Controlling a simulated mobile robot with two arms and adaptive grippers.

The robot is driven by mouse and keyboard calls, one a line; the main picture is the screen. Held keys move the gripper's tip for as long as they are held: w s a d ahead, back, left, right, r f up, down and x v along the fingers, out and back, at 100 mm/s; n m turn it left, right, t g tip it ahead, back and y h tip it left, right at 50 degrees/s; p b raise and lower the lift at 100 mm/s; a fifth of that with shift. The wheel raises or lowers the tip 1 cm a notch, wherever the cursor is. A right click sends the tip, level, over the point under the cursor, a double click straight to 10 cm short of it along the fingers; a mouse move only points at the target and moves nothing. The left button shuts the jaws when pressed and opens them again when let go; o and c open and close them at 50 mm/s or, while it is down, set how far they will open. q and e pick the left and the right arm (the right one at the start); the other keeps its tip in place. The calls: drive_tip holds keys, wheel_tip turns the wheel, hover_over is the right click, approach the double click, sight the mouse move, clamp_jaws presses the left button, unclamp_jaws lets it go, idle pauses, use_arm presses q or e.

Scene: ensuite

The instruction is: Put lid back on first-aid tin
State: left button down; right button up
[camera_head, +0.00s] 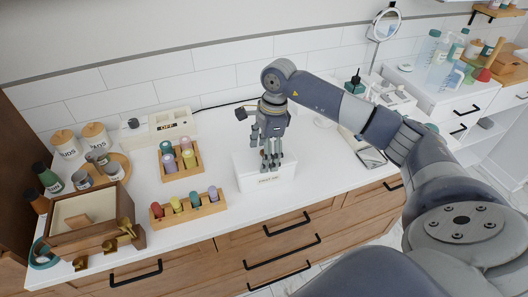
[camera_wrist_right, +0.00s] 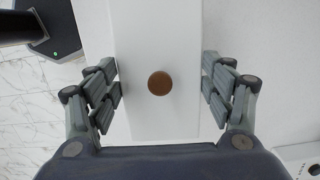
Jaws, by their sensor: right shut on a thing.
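The white first-aid tin (camera_head: 253,183) stands near the counter's front edge in the head view, its label facing front. My right gripper (camera_head: 272,164) points down over it. In the right wrist view, the white lid (camera_wrist_right: 157,120) with a round brown knob lies between the fingers of my right gripper (camera_wrist_right: 160,92). The fingers are shut on its two long sides, front and back. The gripper hides part of the tin's top, so I cannot tell whether the lid rests on the tin or is just above it. My left gripper is out of view.
Two wooden racks of small coloured bottles (camera_head: 181,159) (camera_head: 188,204) stand left of the tin. A white device marked OFF (camera_head: 172,127) sits behind. A round mirror (camera_head: 384,24) and dark green bottle (camera_head: 355,82) stand right.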

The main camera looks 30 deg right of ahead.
drive_tip(key=shift+f, duration=0.15)
idle(0.6)
drive_tip(key=o, duration=1.1)
drive_tip(key=shift+r+p, duration=1.75)
drive_tip(key=shift+r, duration=1.8)
clamp_jaws()
